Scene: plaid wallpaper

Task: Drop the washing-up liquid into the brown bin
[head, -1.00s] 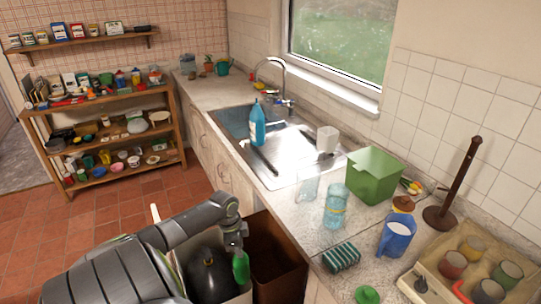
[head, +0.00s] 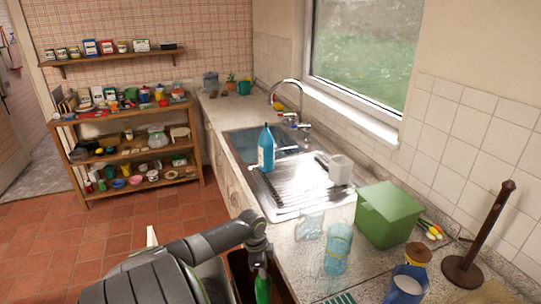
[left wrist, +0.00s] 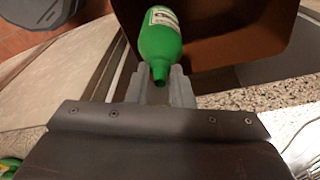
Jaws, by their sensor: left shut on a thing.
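The washing-up liquid is a green bottle (head: 263,288) with a pale label, held in my left gripper (head: 258,262). In the left wrist view the bottle (left wrist: 160,40) lies between the two grey fingertips (left wrist: 155,88), its narrow end towards the gripper. The brown bin (head: 281,289) is open and stands beside the counter. In the head view the bottle hangs in front of the bin's opening. In the left wrist view the brown bin's inside (left wrist: 228,42) is behind the bottle. My right gripper is not in view.
The counter edge runs close along the bin's right side. On the counter are a clear blue tumbler (head: 337,249), a green box (head: 388,214) and a blue mug (head: 406,286). A blue bottle (head: 266,150) stands by the sink.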

